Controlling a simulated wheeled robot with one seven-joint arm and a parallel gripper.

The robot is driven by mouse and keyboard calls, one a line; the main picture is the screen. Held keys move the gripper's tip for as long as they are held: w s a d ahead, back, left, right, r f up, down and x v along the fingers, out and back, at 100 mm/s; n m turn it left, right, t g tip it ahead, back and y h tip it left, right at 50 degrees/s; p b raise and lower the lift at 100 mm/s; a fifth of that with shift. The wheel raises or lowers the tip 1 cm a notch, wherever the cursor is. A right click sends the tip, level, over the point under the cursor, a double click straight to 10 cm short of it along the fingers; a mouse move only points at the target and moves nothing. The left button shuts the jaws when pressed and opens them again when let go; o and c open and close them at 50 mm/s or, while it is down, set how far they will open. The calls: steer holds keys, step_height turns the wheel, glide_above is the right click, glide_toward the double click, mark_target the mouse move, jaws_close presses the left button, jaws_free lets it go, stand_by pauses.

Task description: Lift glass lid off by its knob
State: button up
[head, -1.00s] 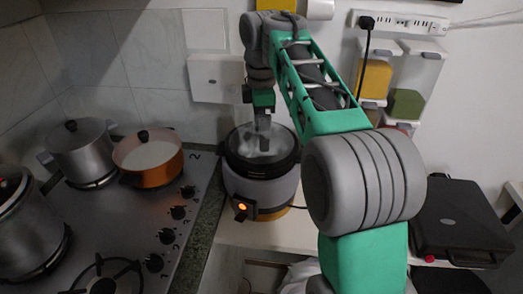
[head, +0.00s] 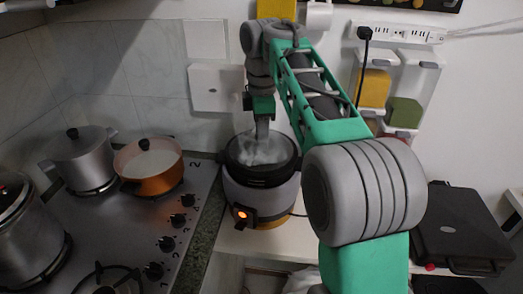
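A grey cooker (head: 258,197) with a black rim and a glowing orange light stands on the counter. A cloudy white patch (head: 262,151) shows inside its rim; I cannot tell whether it is steam or a glass lid, and no knob shows there. My gripper (head: 262,132) points straight down over the middle of the cooker. Its fingertips are small and hazy, so whether they are open or shut on a knob cannot be told. An orange pot (head: 153,181) on the stove has a pale, see-through-looking lid (head: 150,160) with a black knob (head: 144,144).
A silver pot (head: 82,162) and a larger pot (head: 25,235) stand on the stove (head: 130,235) at left. A black appliance (head: 461,228) lies at right. Wall dispensers (head: 404,112) hang behind my arm. Some pale counter is bare to the right of the cooker.

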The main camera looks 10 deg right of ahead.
steer(key=shift+w+f, duration=0.1)
steer(key=shift+f, duration=0.3)
jaws_close()
steer(key=shift+r, duration=0.15)
